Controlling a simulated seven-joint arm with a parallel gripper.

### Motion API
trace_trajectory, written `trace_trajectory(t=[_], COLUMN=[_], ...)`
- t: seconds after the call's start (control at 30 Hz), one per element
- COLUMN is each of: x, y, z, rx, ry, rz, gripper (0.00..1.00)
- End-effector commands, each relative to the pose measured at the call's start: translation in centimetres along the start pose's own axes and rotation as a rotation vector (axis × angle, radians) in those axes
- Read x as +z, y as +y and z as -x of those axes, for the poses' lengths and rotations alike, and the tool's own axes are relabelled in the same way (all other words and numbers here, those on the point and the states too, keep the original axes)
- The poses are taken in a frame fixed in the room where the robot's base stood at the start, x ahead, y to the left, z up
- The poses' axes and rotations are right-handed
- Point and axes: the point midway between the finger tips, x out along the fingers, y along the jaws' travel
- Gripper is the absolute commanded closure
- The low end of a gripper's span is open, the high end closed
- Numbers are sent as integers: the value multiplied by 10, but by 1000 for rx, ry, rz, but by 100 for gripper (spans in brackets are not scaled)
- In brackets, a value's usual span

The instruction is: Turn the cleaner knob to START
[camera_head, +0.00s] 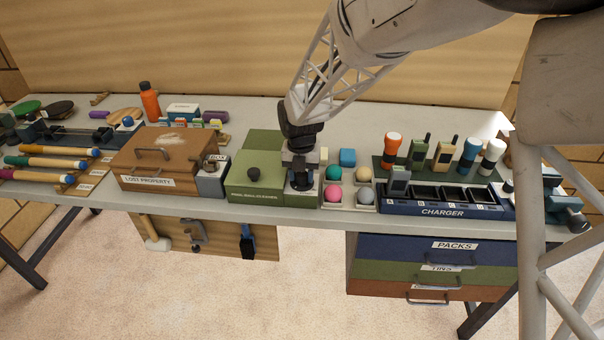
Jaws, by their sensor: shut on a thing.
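The ball cleaner (272,186) is a green box with a white-lettered front, standing near the front of the table, left of centre.
Just right of the gripper stands a tray with coloured balls (333,194). Beyond it is a blue charger (442,207) with several torches and radios behind. A brown lost property box (155,158) and a small grey box (211,180) stand left. Drawers (400,247) hang below.

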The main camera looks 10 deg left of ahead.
Motion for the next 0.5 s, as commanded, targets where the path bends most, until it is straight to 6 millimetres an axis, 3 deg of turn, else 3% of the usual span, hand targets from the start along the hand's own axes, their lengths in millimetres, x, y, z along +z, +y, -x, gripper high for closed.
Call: trace_trajectory(t=[0.5], x=[0], y=[1], z=[1], rx=[1], ry=[-7], rz=[249], gripper=[84])
